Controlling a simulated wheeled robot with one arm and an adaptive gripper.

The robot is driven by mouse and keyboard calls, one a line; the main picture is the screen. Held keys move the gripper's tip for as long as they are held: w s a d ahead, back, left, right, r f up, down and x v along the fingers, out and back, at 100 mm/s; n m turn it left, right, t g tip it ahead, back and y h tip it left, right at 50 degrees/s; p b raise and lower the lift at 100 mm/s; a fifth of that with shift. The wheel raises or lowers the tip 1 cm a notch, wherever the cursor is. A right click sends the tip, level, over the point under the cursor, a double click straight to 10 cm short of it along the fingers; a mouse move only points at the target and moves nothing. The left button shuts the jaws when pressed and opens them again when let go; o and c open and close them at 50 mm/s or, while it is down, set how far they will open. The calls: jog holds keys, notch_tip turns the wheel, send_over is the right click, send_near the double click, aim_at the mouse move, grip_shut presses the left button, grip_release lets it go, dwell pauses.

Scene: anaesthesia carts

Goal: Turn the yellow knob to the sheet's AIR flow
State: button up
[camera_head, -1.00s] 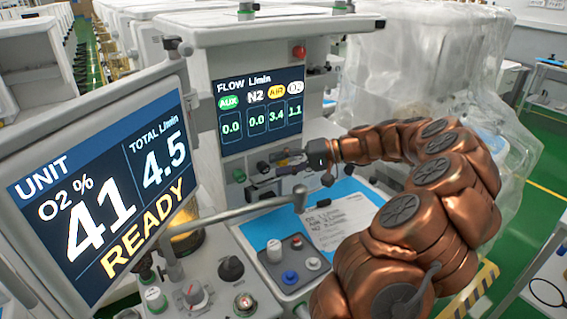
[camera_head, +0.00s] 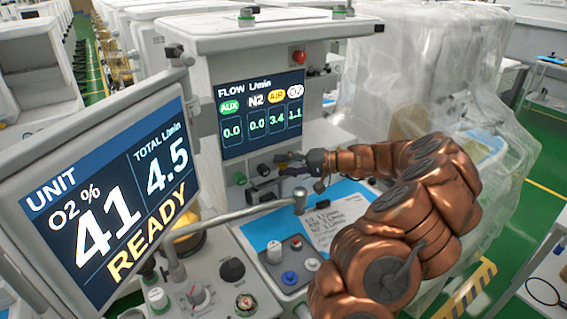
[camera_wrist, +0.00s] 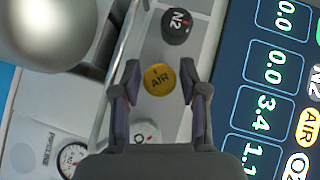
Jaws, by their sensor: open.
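The yellow AIR knob (camera_wrist: 159,79) shows in the wrist view between the two fingers of my gripper (camera_wrist: 159,82), with a small gap on each side. The fingers are open and not closed on it; how deep they reach around it I cannot tell. In the head view my gripper (camera_head: 287,164) is below the flow display (camera_head: 262,112), and the yellow knob is not clear there. The display reads AIR 3.4, O2 1.1, N2 0.0 and AUX 0.0. The white sheet (camera_head: 345,212) lies on a blue board; its small print is not readable.
The black N2 knob (camera_wrist: 177,26) is on one side of the AIR knob and a white knob (camera_wrist: 146,133) on the other. A grey rail (camera_wrist: 124,50) runs close to the knobs. A large READY monitor (camera_head: 108,195) stands at left. A plastic-covered cart (camera_head: 430,90) is at right.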

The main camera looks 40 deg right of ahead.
jog(key=shift+w+a, duration=0.15)
jog(key=shift+w, duration=0.05)
grip_shut()
jog(key=shift+f+m+t+y+b, duration=0.3)
jog(key=shift+m+y+b, duration=0.15)
jog(key=shift+b, duration=0.45)
jog(key=shift+r+m+t+y+b, duration=0.25)
jog(key=shift+m+t+y+b, duration=0.15)
jog(key=shift+m+y+b, duration=0.2)
grip_release()
jog(key=shift+s, duration=0.1)
